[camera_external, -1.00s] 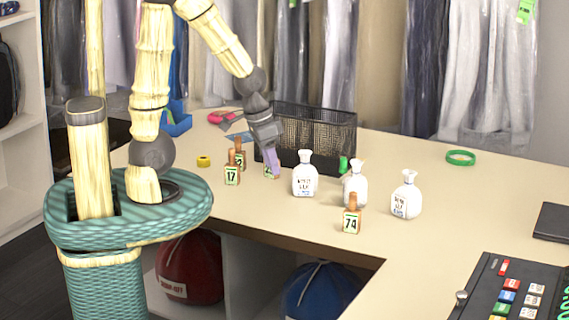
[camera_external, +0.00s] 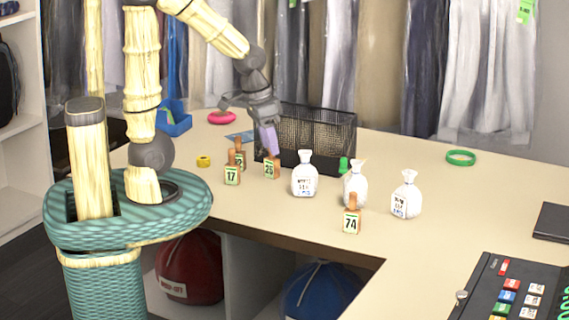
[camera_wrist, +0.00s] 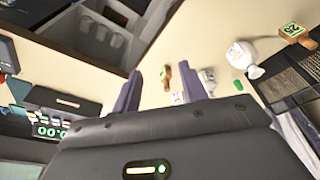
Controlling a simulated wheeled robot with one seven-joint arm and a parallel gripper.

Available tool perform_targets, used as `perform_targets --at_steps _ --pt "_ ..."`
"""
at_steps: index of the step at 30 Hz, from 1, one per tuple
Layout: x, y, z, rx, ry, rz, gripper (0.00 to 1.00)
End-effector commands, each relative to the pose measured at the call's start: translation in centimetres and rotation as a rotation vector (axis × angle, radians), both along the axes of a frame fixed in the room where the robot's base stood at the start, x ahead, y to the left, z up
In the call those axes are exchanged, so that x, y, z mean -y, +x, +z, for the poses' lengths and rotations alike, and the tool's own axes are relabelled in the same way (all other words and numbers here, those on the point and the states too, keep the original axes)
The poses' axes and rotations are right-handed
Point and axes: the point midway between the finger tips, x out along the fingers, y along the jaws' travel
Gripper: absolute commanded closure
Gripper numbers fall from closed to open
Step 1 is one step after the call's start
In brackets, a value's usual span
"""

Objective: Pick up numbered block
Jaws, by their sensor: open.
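Several wooden blocks with green-and-white number tags stand on the beige counter. Block 26 (camera_external: 271,168) stands left of the white bottles, and block 17 (camera_external: 232,175) is to its left. Another block (camera_external: 239,156), partly hidden, is behind 17. Block 74 (camera_external: 351,218) stands nearer the front edge. My gripper (camera_external: 270,148), with purple fingers, is open and empty, just above and behind block 26 in the external view. In the wrist view, block 26 (camera_wrist: 293,31) is at the upper right, outside the fingers. Block 74 (camera_wrist: 167,76) shows beyond the gap between them.
A black mesh basket (camera_external: 325,125) is close behind my gripper. A yellow tape roll (camera_external: 204,161), a pink item (camera_external: 221,117) and a green ring (camera_external: 461,157) lie on the counter (camera_external: 430,240). A cash register (camera_external: 510,290) is at front right.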

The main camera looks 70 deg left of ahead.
Motion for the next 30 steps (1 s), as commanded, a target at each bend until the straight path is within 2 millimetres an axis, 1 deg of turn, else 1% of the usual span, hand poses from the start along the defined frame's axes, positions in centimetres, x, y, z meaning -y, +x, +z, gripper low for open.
perform_targets --at_steps 1,8,14,18,23,26,30 --pt "-0.5 -0.1 -0.5 -0.018 -0.014 0.042 0.57" --pt "-2.1 -0.3 -1.7 -0.094 -0.099 0.243 0.57" --pt "-4.1 -0.5 -3.1 -0.181 -0.227 0.505 0.57" --pt "-5.8 -0.5 -4.0 -0.252 -0.363 0.741 0.57" --pt "-7.8 -0.1 -4.6 -0.318 -0.54 0.996 0.57" --pt "-9.3 0.2 -4.8 -0.351 -0.663 1.148 0.57" --pt "-11.8 0.8 -4.8 -0.384 -0.851 1.348 0.57"
